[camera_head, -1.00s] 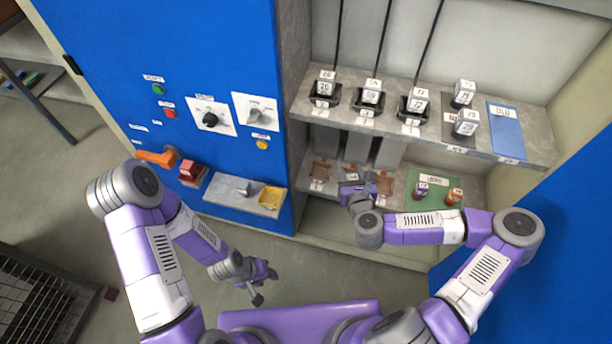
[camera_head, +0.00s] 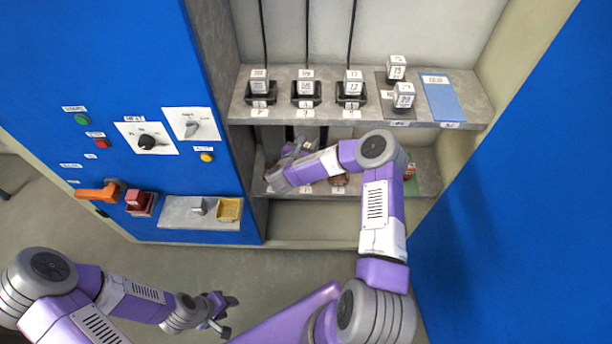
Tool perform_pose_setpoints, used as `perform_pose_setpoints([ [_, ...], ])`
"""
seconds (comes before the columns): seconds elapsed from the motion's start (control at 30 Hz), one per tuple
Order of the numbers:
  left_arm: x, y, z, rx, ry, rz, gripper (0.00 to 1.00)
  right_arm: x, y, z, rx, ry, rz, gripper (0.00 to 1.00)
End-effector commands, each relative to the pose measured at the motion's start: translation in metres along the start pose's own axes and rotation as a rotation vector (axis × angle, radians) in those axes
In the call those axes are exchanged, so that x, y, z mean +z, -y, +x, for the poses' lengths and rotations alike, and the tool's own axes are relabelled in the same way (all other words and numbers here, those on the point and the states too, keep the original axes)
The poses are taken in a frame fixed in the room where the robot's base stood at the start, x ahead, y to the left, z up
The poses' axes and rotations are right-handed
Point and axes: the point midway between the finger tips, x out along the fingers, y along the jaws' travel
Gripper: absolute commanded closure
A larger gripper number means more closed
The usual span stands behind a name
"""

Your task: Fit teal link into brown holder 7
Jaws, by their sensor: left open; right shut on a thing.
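My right gripper (camera_head: 290,150) reaches into the lower shelf bay at its left end, under the upper shelf. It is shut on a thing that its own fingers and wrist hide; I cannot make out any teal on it. A brown holder (camera_head: 340,180) shows partly below my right forearm. The left end of the row, where the gripper is, is mostly covered, and I cannot read the number 7 there. My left gripper (camera_head: 229,315) is open and empty, low over the floor at the bottom of the view.
The upper shelf (camera_head: 400,113) overhangs the bay and carries several black sockets with white labelled blocks and a blue pad (camera_head: 443,98). The blue cabinet panel (camera_head: 95,60) with an orange handle (camera_head: 98,192) stands left. A blue wall (camera_head: 520,190) bounds the right.

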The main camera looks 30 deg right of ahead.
Motion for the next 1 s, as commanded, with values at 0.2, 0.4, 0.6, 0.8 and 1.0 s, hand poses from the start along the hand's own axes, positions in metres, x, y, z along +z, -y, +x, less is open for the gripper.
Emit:
perform_pose_setpoints([
  [0.2, 0.000, 0.004, 0.010, 0.000, 0.000, 0.000, 0.57, -0.026, 0.002, 0.011, -0.021, -0.004, 0.003, 0.95],
  [0.4, -0.001, 0.008, 0.020, 0.000, 0.000, 0.000, 0.57, -0.058, 0.002, 0.021, -0.019, -0.002, 0.004, 0.95],
  [0.6, -0.001, 0.010, 0.027, 0.000, 0.000, 0.000, 0.57, -0.079, 0.002, 0.027, -0.018, -0.003, 0.003, 0.95],
  [0.8, -0.001, 0.012, 0.032, 0.000, 0.000, 0.000, 0.57, -0.094, 0.001, 0.032, -0.017, -0.001, 0.004, 0.95],
  [1.0, -0.001, 0.012, 0.032, 0.000, 0.000, 0.000, 0.57, -0.093, 0.001, 0.032, -0.017, -0.001, 0.004, 0.95],
])
